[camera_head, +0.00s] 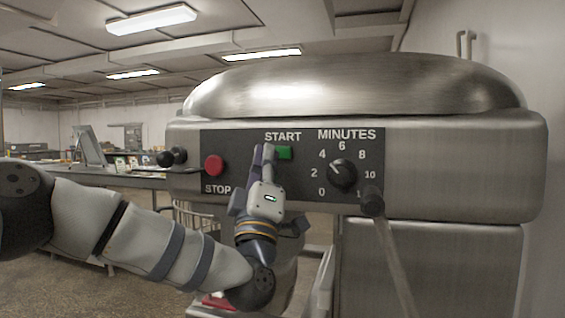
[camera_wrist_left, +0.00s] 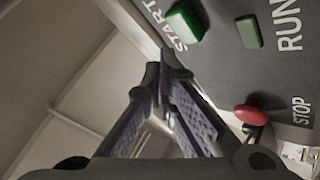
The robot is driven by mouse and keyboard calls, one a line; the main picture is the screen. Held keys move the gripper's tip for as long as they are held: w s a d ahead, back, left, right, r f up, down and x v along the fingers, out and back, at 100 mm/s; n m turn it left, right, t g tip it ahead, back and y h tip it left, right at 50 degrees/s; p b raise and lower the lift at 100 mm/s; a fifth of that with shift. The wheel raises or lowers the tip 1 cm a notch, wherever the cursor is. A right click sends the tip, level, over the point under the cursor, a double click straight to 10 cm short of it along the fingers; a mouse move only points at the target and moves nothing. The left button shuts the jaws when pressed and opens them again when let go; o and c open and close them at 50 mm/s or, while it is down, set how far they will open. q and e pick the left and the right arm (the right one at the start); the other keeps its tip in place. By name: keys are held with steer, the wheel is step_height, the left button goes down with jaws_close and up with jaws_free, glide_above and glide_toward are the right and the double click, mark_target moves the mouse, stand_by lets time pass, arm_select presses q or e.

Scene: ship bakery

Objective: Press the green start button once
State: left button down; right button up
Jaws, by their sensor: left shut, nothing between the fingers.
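The green start button (camera_head: 285,153) is on the black control panel of a steel machine, under the word START. It also shows in the left wrist view (camera_wrist_left: 183,21), near the top. My left gripper (camera_head: 264,149) is shut and empty, fingers pointing up. In the head view its tips are just left of the green button and cover part of the panel. In the left wrist view the tips (camera_wrist_left: 165,68) are apart from the button. Whether they touch the panel cannot be told. My right gripper is not in view.
A red stop button (camera_head: 213,165) is at the panel's left, left of my gripper. A second green piece (camera_wrist_left: 249,31) sits by the word RUN. A black minutes dial (camera_head: 342,173) is right of the start button. A lever (camera_head: 385,230) hangs below the dial.

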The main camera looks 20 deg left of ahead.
mark_target(282, 152)
arm_select(q)
steer(key=shift+w+r, duration=0.15)
steer(key=shift+w, duration=0.45)
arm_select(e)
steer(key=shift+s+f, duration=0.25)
arm_select(q)
steer(key=shift+w, duration=0.15)
stand_by(0.7)
steer(key=shift+w, duration=0.3)
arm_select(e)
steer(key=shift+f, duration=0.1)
